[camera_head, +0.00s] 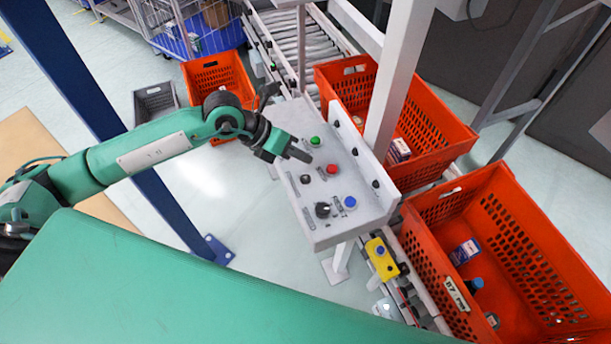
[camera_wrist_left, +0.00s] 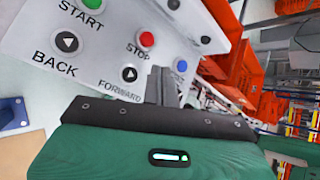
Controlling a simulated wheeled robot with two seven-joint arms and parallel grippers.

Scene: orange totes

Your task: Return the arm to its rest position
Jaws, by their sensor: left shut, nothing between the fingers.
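The gripper is shut and empty. In the left wrist view the shut fingers (camera_wrist_left: 160,85) point toward the panel. BACK and FORWARD labels also show in the wrist view. I cannot tell whether the fingertips touch the panel. My right gripper is not in view.
Orange totes stand on the right (camera_head: 500,250), behind the panel (camera_head: 430,125) and at the back (camera_head: 215,75). A grey crate (camera_head: 155,103) is on the floor. A blue post (camera_head: 85,70) stands behind my left arm. A white post (camera_head: 398,75) rises beside the panel.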

